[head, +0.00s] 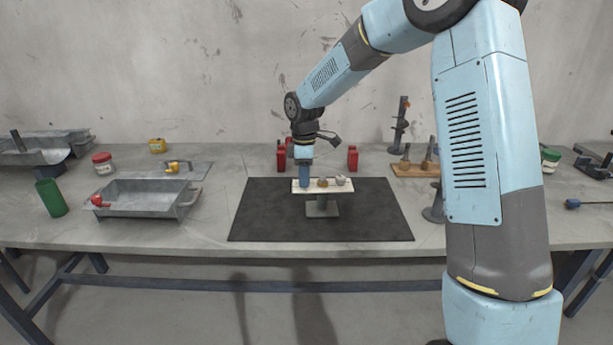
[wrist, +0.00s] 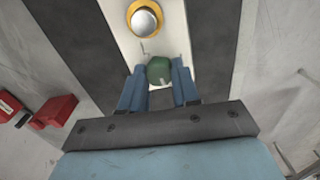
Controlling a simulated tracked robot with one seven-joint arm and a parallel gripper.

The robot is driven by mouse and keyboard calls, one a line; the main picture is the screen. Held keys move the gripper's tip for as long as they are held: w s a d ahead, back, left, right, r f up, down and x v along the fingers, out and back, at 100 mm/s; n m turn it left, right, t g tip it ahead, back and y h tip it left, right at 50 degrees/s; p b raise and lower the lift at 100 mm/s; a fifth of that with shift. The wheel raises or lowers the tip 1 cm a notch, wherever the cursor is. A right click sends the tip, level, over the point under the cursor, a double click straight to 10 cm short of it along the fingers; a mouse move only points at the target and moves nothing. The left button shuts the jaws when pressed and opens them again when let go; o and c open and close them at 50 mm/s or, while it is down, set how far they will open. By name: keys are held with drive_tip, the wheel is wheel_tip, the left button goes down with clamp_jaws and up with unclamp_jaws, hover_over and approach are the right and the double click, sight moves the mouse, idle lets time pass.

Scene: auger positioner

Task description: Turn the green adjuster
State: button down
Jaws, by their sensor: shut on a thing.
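The green adjuster (wrist: 159,71) is a small dark green knob near one end of a pale plate (wrist: 172,30). My gripper (wrist: 159,75) is shut on it, one blue finger on each side. In the head view, my gripper (head: 305,184) points straight down at the left end of the plate (head: 333,187). The gripper hides the green adjuster there. The plate sits on a grey stand (head: 322,208). A silver knob with a yellow ring (wrist: 146,20) stands beside the green adjuster in the wrist view. The adjuster's turn angle cannot be told.
The stand is on a black mat (head: 270,222) with bare room in front. Red items (head: 352,158) stand behind the plate. A metal tray (head: 150,198) is on the left, and a wooden block with pegs (head: 415,170) is at the back right.

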drive_tip(key=c, duration=0.8)
unclamp_jaws()
wheel_tip(320, 180, up, 14)
drive_tip(key=shift+f, duration=0.15)
